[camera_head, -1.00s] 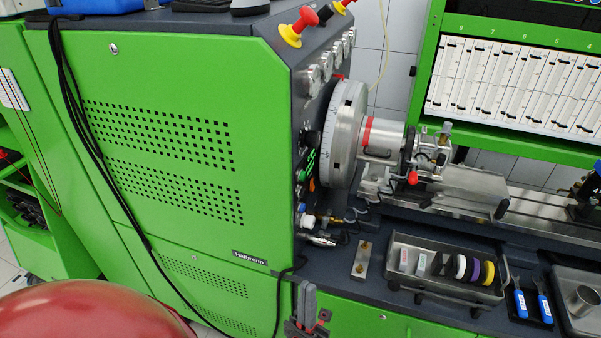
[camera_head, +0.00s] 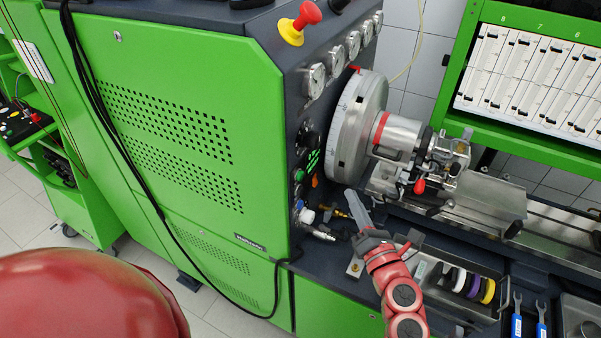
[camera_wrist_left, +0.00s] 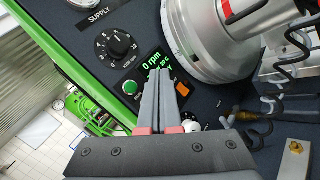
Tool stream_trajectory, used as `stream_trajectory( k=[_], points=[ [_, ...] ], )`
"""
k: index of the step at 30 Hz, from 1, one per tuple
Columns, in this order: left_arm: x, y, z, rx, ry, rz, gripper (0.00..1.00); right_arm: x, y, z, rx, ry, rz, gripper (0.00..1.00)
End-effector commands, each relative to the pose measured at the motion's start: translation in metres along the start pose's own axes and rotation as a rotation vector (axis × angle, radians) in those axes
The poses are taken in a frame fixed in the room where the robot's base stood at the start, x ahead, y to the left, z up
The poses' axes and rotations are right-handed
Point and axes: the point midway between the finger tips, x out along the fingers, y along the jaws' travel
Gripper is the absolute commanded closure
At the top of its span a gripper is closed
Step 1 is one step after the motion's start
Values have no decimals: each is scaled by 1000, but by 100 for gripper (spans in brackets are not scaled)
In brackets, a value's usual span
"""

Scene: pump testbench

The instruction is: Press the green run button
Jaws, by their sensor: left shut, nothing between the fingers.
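The round green button (camera_head: 299,175) is on the dark control panel at the end of the green machine, below the lit readout (camera_head: 313,161). In the left wrist view the green button (camera_wrist_left: 130,88) sits just left of the fingertips, and the readout (camera_wrist_left: 158,64) is partly behind them. My left gripper (camera_head: 351,195) is shut and empty, its fingers pointing at the panel; in the head view it is right of the button with a gap. In the wrist view its tips (camera_wrist_left: 160,76) overlap the readout's lower part; I cannot tell their distance to the panel. My right gripper is not in view.
A black dial (camera_wrist_left: 120,46) is above the button, and an orange control (camera_wrist_left: 182,88) is to its right. The big metal flywheel (camera_head: 357,125) stands close right of the panel. Hose fittings (camera_head: 320,233) stick out below. A parts tray (camera_head: 500,292) lies at the right.

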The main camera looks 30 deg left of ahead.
Motion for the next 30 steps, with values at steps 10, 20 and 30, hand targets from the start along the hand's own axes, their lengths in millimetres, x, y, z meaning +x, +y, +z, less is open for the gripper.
stream_trajectory(
  k=[10, 20, 30],
  points=[
    [8, 8, -5, 5, 2, 6, 100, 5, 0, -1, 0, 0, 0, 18],
    [40, 32, -28, 7, 3, 6, 100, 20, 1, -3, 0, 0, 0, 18],
    [60, 45, -44, 4, 1, 6, 100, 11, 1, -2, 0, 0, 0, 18]
  ],
)
